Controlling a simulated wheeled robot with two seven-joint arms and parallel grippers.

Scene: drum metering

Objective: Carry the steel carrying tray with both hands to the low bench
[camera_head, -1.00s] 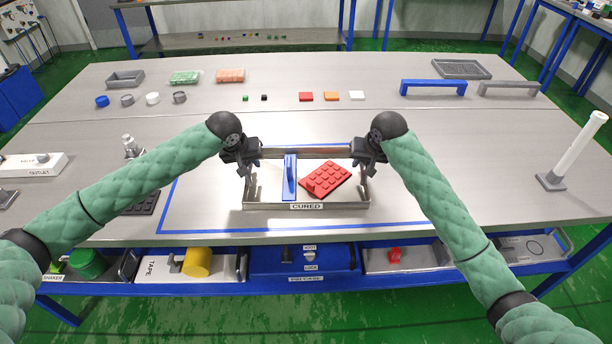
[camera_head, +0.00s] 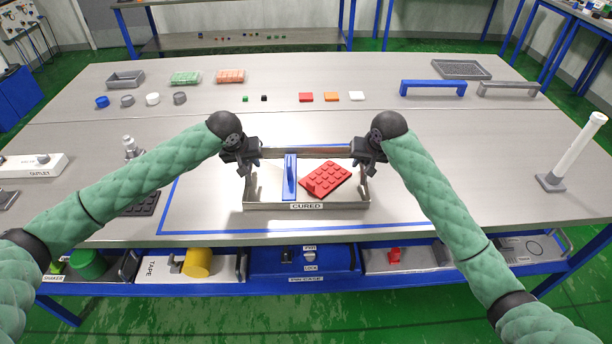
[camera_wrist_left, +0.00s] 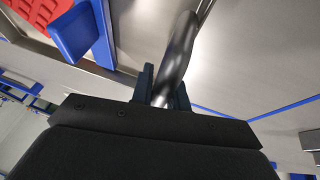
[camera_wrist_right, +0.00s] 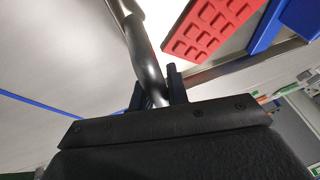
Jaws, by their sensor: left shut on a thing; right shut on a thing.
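The steel carrying tray (camera_head: 260,206) is at the front middle of the steel table, with a "CURED" label on its front wall. A blue upright piece (camera_head: 290,178) and a red studded plate (camera_head: 325,180) lie in it. My left gripper (camera_head: 247,168) is shut on the tray's left handle, a dark bar seen in the left wrist view (camera_wrist_left: 178,60). My right gripper (camera_head: 370,166) is shut on the right handle, seen in the right wrist view (camera_wrist_right: 146,60). Whether the tray touches the table is hard to tell.
A blue outline (camera_head: 180,215) marks the table around the tray. Behind stand small rings, coloured tiles (camera_head: 306,97) and a blue bridge-shaped piece (camera_head: 433,86). A white post (camera_head: 575,150) stands at the right. A lower shelf with bins (camera_head: 300,262) runs below the front edge.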

